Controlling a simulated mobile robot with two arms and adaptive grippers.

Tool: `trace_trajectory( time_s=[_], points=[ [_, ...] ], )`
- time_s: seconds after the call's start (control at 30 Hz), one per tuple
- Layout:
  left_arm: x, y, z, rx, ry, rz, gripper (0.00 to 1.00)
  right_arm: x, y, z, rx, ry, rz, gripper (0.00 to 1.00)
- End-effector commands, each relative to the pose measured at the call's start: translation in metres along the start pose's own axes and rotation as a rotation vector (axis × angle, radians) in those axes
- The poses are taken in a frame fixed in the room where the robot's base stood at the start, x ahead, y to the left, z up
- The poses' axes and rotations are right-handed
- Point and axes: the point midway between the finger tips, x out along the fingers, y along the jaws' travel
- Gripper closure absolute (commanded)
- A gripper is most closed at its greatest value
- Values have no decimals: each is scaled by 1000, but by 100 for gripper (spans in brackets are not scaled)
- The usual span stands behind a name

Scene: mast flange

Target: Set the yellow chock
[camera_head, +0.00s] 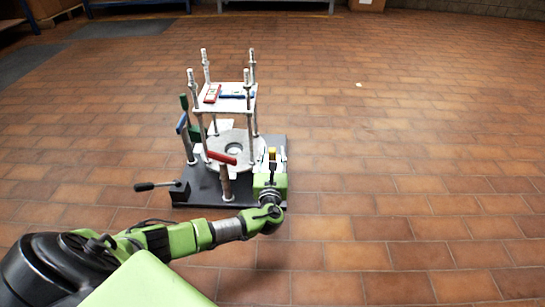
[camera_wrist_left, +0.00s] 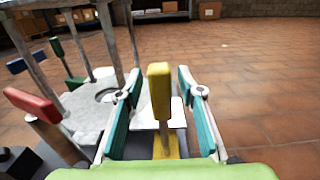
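The yellow chock (camera_wrist_left: 160,90) stands upright in the left wrist view, with a yellow strip below it at a white pad. In the head view only its small yellow top (camera_head: 272,152) shows at the right side of the fixture. My left gripper (camera_head: 270,163) is open, low over the right front of the black base (camera_head: 203,190). In the left wrist view its teal-padded fingers (camera_wrist_left: 158,115) stand on either side of the chock, with a visible gap on each side. The lowest part of the chock is partly hidden by my gripper. My right gripper is not in view.
A grey flange disc (camera_head: 236,150) lies on the base among metal posts, under a raised white plate (camera_head: 225,104) carrying red and blue pieces.

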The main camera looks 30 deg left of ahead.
Motion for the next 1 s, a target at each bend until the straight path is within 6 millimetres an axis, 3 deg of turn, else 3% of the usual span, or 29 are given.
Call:
trace_trajectory(
  time_s=[0.3,0.43,0.8,1.0],
  points=[
    [-4,-1,-2,0,2,-2,65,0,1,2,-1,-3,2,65],
    [-14,-1,-3,0,3,-3,65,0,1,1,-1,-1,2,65],
    [-89,-1,-3,0,5,-4,65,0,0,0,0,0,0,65],
    [-115,-1,-2,0,3,-3,65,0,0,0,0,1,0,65]
  ],
)
